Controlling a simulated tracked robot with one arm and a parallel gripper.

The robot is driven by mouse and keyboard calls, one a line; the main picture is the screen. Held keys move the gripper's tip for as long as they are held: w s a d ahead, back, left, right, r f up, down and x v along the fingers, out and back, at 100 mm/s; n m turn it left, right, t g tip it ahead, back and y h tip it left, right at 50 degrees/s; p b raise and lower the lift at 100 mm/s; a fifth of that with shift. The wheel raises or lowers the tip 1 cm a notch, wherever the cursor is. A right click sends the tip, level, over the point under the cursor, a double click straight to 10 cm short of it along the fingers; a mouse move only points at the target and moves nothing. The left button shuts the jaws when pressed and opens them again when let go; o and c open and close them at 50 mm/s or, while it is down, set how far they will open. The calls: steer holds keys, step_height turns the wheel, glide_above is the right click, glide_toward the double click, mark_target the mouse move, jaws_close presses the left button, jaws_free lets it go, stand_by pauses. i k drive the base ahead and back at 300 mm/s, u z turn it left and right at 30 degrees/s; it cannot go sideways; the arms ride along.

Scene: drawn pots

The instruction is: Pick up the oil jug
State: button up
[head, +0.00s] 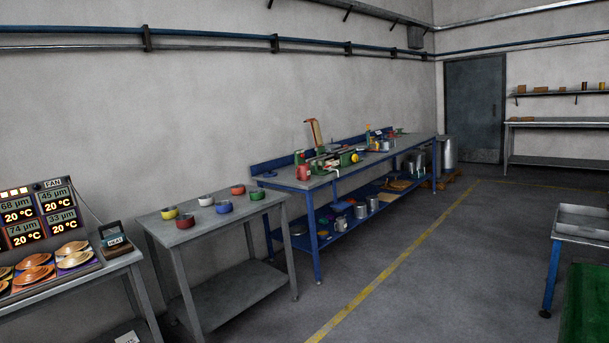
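I cannot make out for certain which object is the oil jug. A small red vessel (303,173) stands at the near end of the blue workbench (345,177), beside green machinery (335,160). Several grey metal cans (372,203) stand on the bench's lower shelf, too small to identify. My gripper does not show in the head view.
A grey table (190,230) with several coloured bowls (225,207) stands at the left front. Left of it is a bench with displays (40,205) and stacked discs (74,253). A yellow line (400,255) crosses open floor. A metal tray table (583,222) stands at right.

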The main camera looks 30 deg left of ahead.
mark_target(303, 169)
steer(key=u, duration=0.15)
steer(key=i, duration=0.45)
steer(key=u, duration=0.55)
steer(key=i, duration=1.6)
steer(key=u, duration=0.55)
steer(key=i, duration=3.15)
steer(key=z, duration=0.6)
steer(key=i, duration=0.9)
steer(key=z, duration=0.2)
